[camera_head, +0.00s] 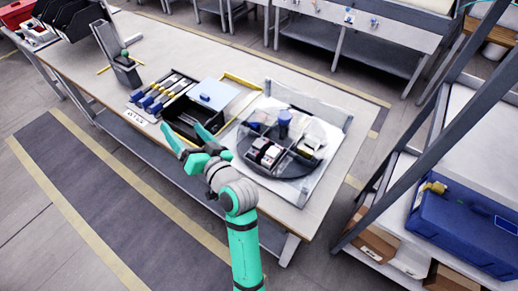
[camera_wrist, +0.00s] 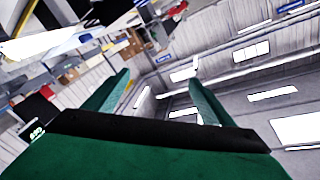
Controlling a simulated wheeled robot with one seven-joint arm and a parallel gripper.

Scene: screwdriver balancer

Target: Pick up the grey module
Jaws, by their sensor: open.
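My gripper (camera_head: 187,134) is open and empty in the head view, raised in front of the workbench's near edge, left of the round tray. In the wrist view my gripper (camera_wrist: 158,76) has its two green fingers spread with nothing between them. A dark round tray (camera_head: 268,171) with compartments sits on the right end of the bench. It holds several small blocks, including dark ones with white and red parts (camera_head: 265,153) and a pale-topped one (camera_head: 309,146). I cannot tell for sure which is the grey module. The wrist view shows no module.
A dark blue cup-like thing (camera_head: 284,118) stands on the tray's far side. A rack with a blue toolbox (camera_head: 465,229) stands right.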

